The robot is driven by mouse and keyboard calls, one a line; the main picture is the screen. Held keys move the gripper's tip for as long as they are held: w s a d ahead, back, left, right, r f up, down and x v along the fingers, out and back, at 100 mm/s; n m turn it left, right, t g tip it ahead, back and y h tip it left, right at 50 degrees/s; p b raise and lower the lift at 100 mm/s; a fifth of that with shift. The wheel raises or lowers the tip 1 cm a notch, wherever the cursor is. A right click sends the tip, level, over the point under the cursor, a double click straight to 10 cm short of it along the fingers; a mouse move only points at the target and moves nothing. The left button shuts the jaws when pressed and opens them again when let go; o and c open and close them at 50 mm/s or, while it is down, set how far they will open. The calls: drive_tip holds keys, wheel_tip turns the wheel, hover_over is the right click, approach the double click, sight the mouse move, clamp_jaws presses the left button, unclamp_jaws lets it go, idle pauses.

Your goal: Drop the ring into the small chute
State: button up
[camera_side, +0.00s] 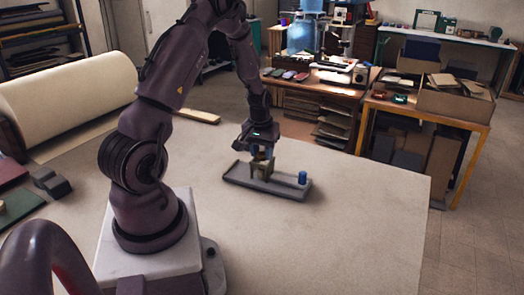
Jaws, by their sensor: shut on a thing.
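My gripper (262,153) points down over a grey tray (285,187) on the table. It is shut on a small brownish-orange thing, likely the ring (262,156); it is too small and too covered by the fingers for its shape to show. Directly below is a small greenish-beige block-like piece (261,169) standing on the tray, which may be the small chute. Its opening cannot be made out. I cannot tell whether the held thing touches it. A short blue cylinder (302,177) stands upright near the tray's right end, apart from my gripper.
The pale table (350,225) is clear to the right and in front of the tray. A large cream roll (70,100) and a wooden strip (198,116) lie along the back left. Dark blocks (52,183) sit at the left edge. Cluttered benches stand behind, off the table.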

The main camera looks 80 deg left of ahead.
drive_tip(key=o, duration=1)
drive_tip(key=shift+c, duration=0.2)
drive_tip(key=shift+r, duration=3)
